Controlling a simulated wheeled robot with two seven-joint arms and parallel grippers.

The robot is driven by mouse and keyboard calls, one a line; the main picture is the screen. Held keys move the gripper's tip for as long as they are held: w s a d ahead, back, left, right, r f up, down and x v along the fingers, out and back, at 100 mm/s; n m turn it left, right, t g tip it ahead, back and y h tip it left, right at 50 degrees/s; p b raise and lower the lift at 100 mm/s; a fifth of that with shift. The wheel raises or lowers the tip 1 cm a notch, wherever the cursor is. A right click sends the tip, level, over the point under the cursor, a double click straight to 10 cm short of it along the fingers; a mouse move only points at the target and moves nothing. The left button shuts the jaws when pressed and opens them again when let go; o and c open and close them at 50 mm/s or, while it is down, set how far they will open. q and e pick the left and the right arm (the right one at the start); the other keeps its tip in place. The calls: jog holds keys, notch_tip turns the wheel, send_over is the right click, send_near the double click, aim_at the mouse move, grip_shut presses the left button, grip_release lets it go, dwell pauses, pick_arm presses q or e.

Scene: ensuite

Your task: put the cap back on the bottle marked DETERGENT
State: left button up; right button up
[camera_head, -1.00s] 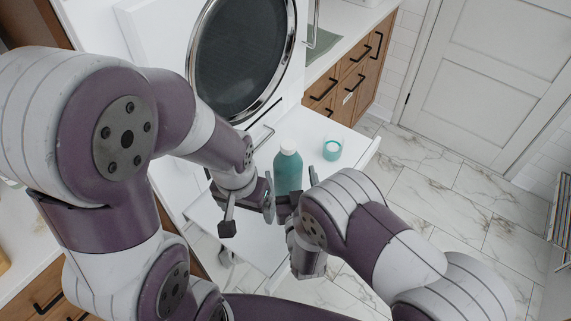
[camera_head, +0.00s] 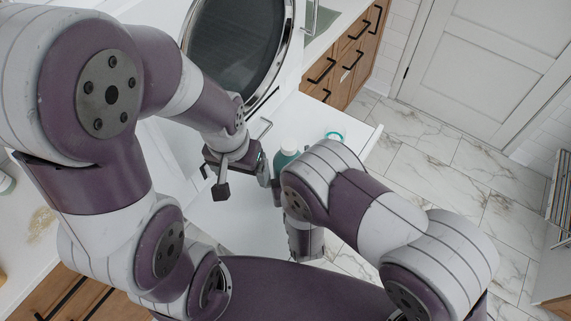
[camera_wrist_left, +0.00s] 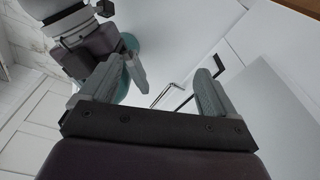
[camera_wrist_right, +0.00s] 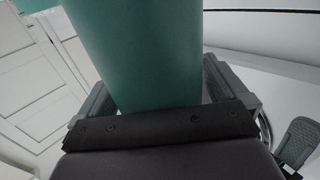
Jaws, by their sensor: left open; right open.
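A small teal ring-shaped piece (camera_head: 334,136), apparently the cap, lies right of the bottle, partly hidden by my right arm.
A round dark appliance door (camera_head: 237,50) with a shiny rim stands open behind the left arm. The white surface (camera_head: 300,110) is clear behind the bottle. Wooden drawers (camera_head: 345,65) stand beyond it, with marble floor (camera_head: 440,150) to the right.

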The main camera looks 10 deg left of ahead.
aim_at(288, 150)
jog(key=shift+s+d+r, duration=0.15)
jog(key=shift+s+d, duration=0.05)
jog(key=shift+s, duration=0.15)
jog(key=shift+w+a, duration=0.1)
jog(key=shift+w, duration=0.1)
jog(key=c, duration=0.6)
grip_shut()
notch_tip(288, 150, up, 4)
jog(key=p, duration=0.3)
jog(key=shift+r+p, duration=0.2)
jog(key=shift+p, duration=0.15)
pick_arm(q)
notch_tip(288, 150, up, 9)
jog(key=p, duration=0.5)
jog(key=shift+s, duration=0.25)
pick_arm(e)
jog(key=w+d+r, duration=0.6)
jog(key=w+d, duration=0.1)
jog(key=d, duration=0.2)
jog(key=shift+d+r, duration=0.15)
jog(key=shift+r, duration=0.15)
pick_arm(q)
jog(key=shift+d+f, duration=0.1)
jog(key=shift+d, duration=0.05)
pick_arm(e)
jog(key=shift+w, duration=0.1)
